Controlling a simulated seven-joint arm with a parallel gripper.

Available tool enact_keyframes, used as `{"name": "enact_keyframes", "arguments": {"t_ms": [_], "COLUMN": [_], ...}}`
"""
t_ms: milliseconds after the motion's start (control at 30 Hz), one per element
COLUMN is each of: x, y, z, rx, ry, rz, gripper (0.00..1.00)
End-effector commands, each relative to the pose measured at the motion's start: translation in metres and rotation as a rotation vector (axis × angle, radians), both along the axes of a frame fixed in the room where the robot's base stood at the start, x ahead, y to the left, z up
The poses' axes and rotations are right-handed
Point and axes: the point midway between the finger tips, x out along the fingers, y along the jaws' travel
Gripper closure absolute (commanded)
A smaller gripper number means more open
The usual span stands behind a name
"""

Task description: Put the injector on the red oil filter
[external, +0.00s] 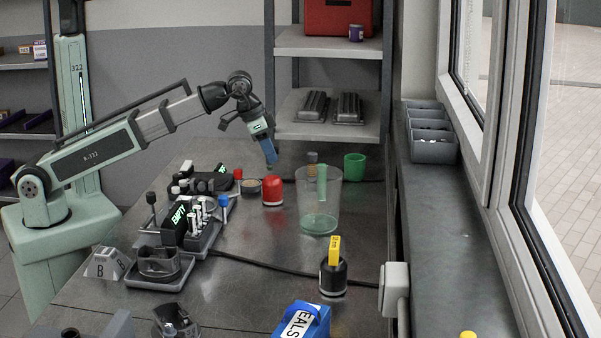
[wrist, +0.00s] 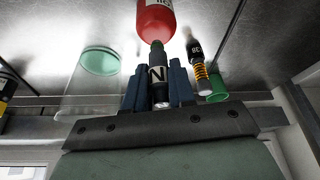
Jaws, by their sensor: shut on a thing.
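The red oil filter (external: 272,190) stands upright on the workbench, and in the wrist view (wrist: 156,20) it is at the top centre. My gripper (external: 270,163) is above the filter, pointing down. In the wrist view its blue fingers (wrist: 157,78) are shut on a dark injector (wrist: 157,62) with a light label marked "N". The injector's far tip appears close to the red filter; I cannot tell whether they touch. In the external view the fingers largely hide the injector.
A clear beaker (external: 319,208) with a green bottom stands right of the filter. A green cup (external: 355,167) is behind it. Another part with an orange spring (wrist: 201,70) stands nearby. A shallow round dish (external: 250,187) and a tool rack (external: 190,235) are to the left.

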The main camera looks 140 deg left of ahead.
Motion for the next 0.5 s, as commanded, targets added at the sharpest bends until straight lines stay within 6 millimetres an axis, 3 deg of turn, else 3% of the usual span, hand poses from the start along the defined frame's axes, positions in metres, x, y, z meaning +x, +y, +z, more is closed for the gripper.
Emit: {"name": "enact_keyframes", "arguments": {"t_ms": [133,500], "x": [0.0,0.0], "y": [-0.001,0.0], "z": [-0.017,-0.019], "rx": [-0.001,0.0], "ry": [0.001,0.0], "rz": [0.0,0.0], "gripper": [1.0,1.0]}}
